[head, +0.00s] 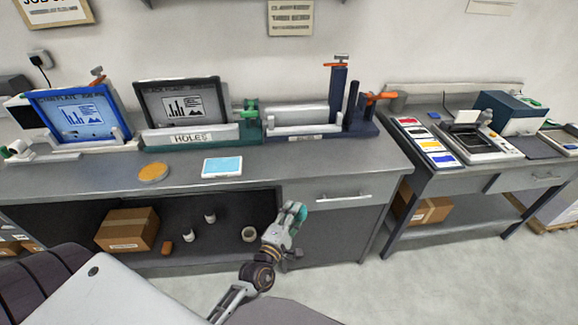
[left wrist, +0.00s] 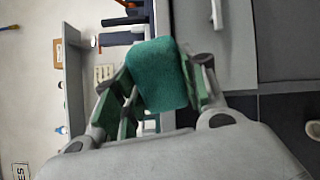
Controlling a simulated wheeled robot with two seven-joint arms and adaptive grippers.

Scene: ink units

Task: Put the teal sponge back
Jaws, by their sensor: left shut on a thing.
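The teal sponge (left wrist: 157,75) is held between the fingers of my left gripper (left wrist: 165,92), which is shut on it. In the head view my left gripper (head: 290,218) is in front of the bench, below the worktop edge and before the grey cabinet below the drawer (head: 342,196). The sponge shows there only as a small teal patch (head: 300,210) at the fingertips. My right gripper is not in view.
On the worktop (head: 260,170) lie a light-blue pad (head: 222,167) and an orange disc (head: 153,172). Behind them stand framed screens (head: 180,103) and clamp stands (head: 337,95). The shelf below holds a cardboard box (head: 127,229) and small cups (head: 249,234). A second bench (head: 455,172) stands right.

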